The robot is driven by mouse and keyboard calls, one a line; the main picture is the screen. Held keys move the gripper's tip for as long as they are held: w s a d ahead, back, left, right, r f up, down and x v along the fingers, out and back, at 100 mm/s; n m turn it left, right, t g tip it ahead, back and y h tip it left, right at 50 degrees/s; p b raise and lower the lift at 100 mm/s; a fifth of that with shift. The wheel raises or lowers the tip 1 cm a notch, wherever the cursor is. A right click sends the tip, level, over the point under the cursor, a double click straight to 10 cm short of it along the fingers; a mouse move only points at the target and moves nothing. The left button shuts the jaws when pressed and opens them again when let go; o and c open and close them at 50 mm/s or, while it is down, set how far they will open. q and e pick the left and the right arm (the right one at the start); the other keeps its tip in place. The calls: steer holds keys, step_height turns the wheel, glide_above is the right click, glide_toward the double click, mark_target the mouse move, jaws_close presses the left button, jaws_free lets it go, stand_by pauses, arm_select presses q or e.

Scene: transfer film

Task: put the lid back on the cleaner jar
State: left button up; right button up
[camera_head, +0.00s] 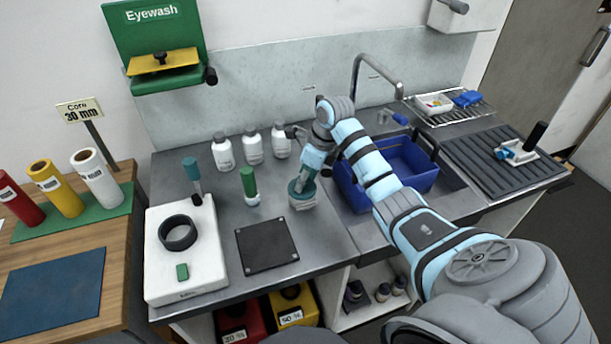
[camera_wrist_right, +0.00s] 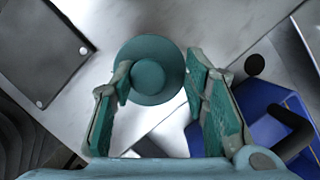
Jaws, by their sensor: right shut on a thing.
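My right gripper (camera_head: 303,184) points down at the grey worktop, just left of the blue sink tub. In the right wrist view its two fingers (camera_wrist_right: 160,82) are on either side of the round teal lid (camera_wrist_right: 151,78), which has a raised knob in the middle; they are shut on it. In the head view the small pale jar (camera_head: 302,205) shows directly below the fingers, with teal above it. The gripper partly covers the lid there, so I cannot tell whether the lid sits flush. The lid hides the jar in the wrist view. My left gripper is out of view.
Three white bottles (camera_head: 252,146) stand behind at the left. A green-topped item (camera_head: 250,186), a black square plate (camera_head: 266,246) and a white device with a black ring (camera_head: 208,272) are further left. The blue tub (camera_head: 416,187) is close on the right.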

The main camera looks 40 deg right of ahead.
steer(key=o, duration=0.9)
steer(key=o, duration=0.5)
step_height(320, 180, up, 7)
steer(key=p, duration=0.6)
steer(key=shift+r, duration=0.1)
steer(key=shift+c, duration=0.6)
